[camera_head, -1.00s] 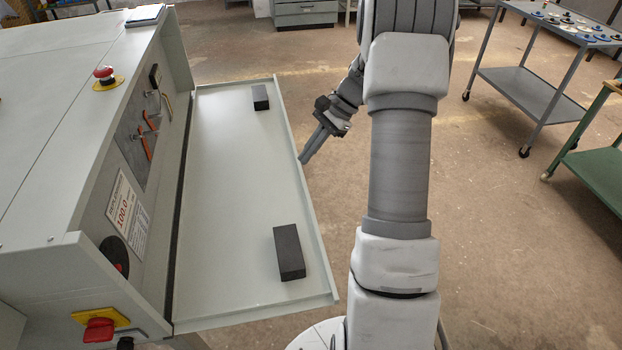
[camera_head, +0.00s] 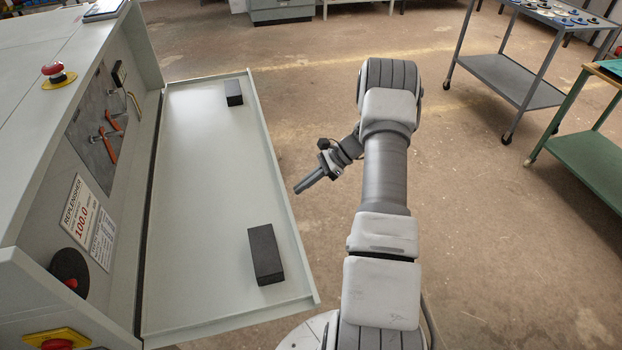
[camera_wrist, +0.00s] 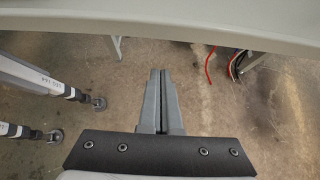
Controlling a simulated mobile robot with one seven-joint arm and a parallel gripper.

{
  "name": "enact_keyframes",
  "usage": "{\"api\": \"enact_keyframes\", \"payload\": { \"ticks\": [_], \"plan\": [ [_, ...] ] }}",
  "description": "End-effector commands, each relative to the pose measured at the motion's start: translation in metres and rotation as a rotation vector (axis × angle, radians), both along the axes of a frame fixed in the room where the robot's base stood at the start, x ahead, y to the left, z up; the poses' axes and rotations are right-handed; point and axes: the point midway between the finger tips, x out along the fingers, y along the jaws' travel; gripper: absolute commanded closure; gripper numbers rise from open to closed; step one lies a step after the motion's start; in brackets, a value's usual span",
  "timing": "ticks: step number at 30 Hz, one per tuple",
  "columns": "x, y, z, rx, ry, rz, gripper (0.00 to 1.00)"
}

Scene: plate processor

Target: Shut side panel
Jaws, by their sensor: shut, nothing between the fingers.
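The side panel (camera_head: 205,180) of the grey machine is folded down and open, lying roughly level, with two black blocks on its inner face. My gripper (camera_head: 297,191) is shut and empty, just right of the panel's outer edge in the head view. It points left toward the panel; whether it touches the edge cannot be told. In the wrist view the shut fingers (camera_wrist: 158,72) point toward a pale edge (camera_wrist: 200,22) across the top, which looks like the panel's rim. A gap of floor shows between them.
The machine body (camera_head: 60,130) stands at left with a red emergency button (camera_head: 54,72) and orange-handled valves (camera_head: 108,135). A grey cart (camera_head: 520,85) and a green cart (camera_head: 590,160) stand at right. Open floor lies between. Red and black cables (camera_wrist: 230,65) show below the panel.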

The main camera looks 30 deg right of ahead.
Motion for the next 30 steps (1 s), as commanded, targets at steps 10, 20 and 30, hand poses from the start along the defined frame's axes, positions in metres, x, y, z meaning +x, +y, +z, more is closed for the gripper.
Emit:
{"api": "enact_keyframes", "payload": {
  "ticks": [10,20,30],
  "plan": [
    [0.011,0.034,-0.006,-0.003,-0.003,-0.001,1.00],
    [0.010,0.034,0.012,-0.002,-0.001,0.000,1.00],
    [0.010,0.034,0.014,-0.004,0.000,0.000,1.00]
  ]
}}
